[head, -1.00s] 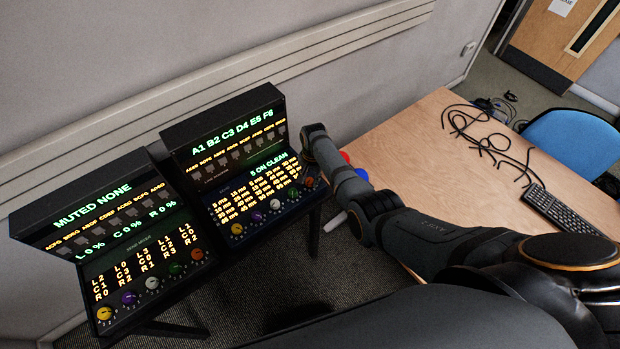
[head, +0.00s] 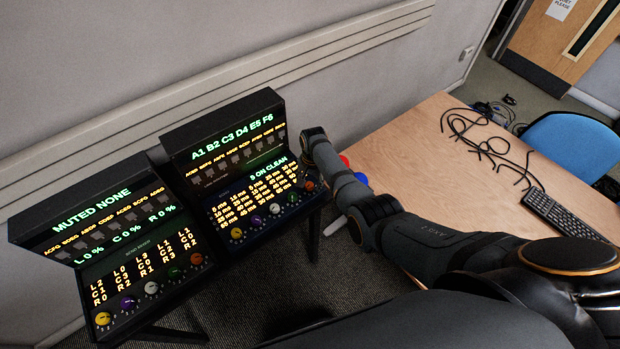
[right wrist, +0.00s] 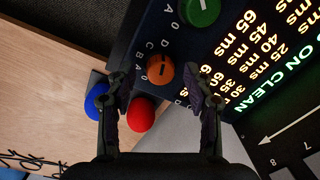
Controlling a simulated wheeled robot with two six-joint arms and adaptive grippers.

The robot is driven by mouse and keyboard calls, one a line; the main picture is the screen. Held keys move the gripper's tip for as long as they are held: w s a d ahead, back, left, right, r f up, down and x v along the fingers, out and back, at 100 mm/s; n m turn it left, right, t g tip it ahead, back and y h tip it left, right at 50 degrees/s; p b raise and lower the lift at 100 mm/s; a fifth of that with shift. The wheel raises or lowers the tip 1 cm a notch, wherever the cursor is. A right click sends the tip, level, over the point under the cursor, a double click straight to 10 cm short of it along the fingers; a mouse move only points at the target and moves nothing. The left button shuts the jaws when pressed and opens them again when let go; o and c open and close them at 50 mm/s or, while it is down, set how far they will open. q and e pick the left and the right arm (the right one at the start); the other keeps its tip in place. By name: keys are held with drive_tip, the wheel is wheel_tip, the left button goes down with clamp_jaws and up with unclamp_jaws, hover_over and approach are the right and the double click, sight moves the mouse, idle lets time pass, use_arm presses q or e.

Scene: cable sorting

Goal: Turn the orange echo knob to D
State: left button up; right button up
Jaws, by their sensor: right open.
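The orange knob (head: 310,186) is at the right end of the knob row on the right console (head: 213,212). In the right wrist view the orange knob (right wrist: 160,70) faces me with a short dark mark on it and small letters beside it. My right gripper (right wrist: 157,80) is open, one finger on each side of the knob in that view. I cannot tell whether the fingers touch it. In the head view my right arm (head: 345,180) reaches to the console's right side; its fingers are not clear there. My left gripper is not in view.
A green knob (right wrist: 199,11) neighbours the orange one. The left console (head: 120,262) has a similar knob row. A red round object (right wrist: 141,114) and a blue one (right wrist: 97,101) lie near the gripper. The wooden table (head: 425,150) holds cables (head: 490,150) and a keyboard (head: 565,215).

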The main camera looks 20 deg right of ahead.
sight(312, 185)
wheel_tip(312, 185, up, 12)
drive_tip(key=shift+s+d, duration=0.2)
drive_tip(key=shift+d, duration=0.05)
drive_tip(key=shift+f, duration=0.1)
